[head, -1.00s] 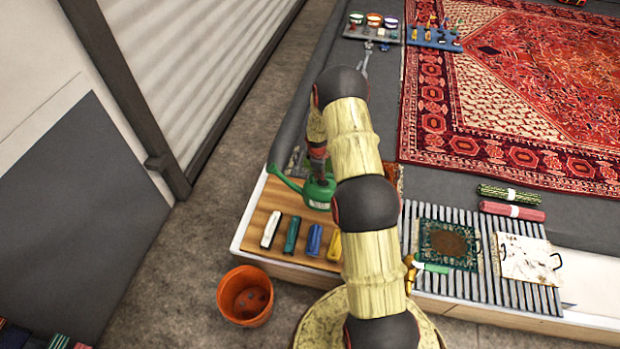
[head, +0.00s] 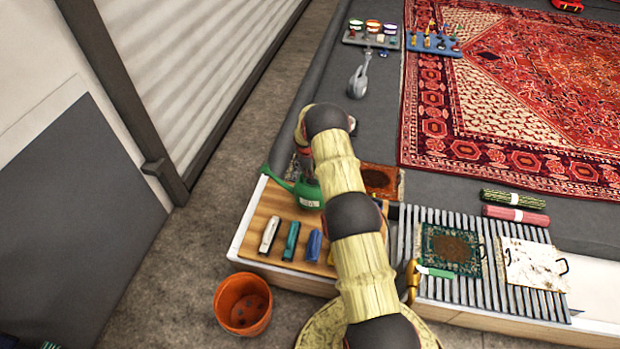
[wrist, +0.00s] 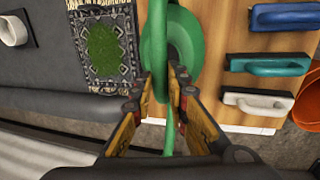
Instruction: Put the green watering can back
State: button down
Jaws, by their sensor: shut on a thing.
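The green watering can (head: 309,196) is at the far left end of the wooden board (head: 254,233), its spout pointing left. It appears upright; I cannot tell whether it touches the board. In the wrist view the can's body (wrist: 184,45) lies just beyond my gripper (wrist: 160,88), whose fingers are shut around its green handle. In the head view my arm hides most of the gripper and part of the can.
White, teal and blue handled blocks (head: 291,241) stand nearby on the board. An orange bucket (head: 243,304) is on the floor in front. A small patterned rug (wrist: 103,42) lies beside the can. A slatted rack (head: 484,291) is at right.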

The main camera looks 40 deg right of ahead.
jog(key=shift+a+b+x, duration=0.15)
jog(key=shift+b+x, duration=0.1)
jog(key=shift+x, duration=0.4)
jog(key=shift+a+b+x, duration=0.1)
jog(key=shift+b+x, duration=0.1)
jog(key=shift+x, duration=0.45)
jog(key=shift+s+f, duration=0.2)
jog(key=shift+f, duration=0.1)
jog(key=c, duration=1.7)
grip_release()
jog(key=shift+s, duration=0.1)
jog(key=shift+c, duration=0.2)
